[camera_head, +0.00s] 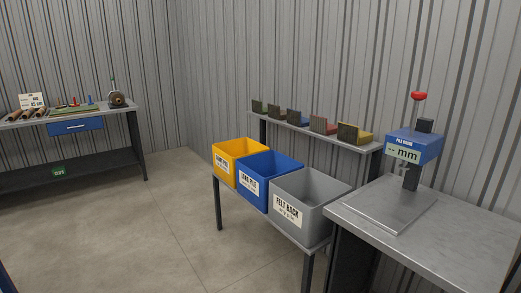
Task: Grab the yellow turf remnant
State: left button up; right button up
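A yellow turf remnant (364,139) sits at the right end of a narrow grey shelf (318,134) against the back wall. It looks L-shaped, with a dark upright part at its left and a yellow part low at its right. Neither of my grippers shows in the head view.
Other remnants, including a red one (327,129), line the shelf. In front stand yellow (226,174), blue (254,190) and grey (290,212) bins. A gauge (415,146) stands on the right bench (468,245). Another bench (120,105) is at left. The middle floor is clear.

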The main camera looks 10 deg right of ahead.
aim_at(350, 134)
jog(key=i+z, duration=0.1)
jog(key=i, duration=0.35)
jog(key=i+j+z, duration=0.1)
jog(key=i, duration=0.35)
jog(key=i+j, duration=0.2)
jog(key=i, duration=0.2)
jog(key=l+z, duration=0.05)
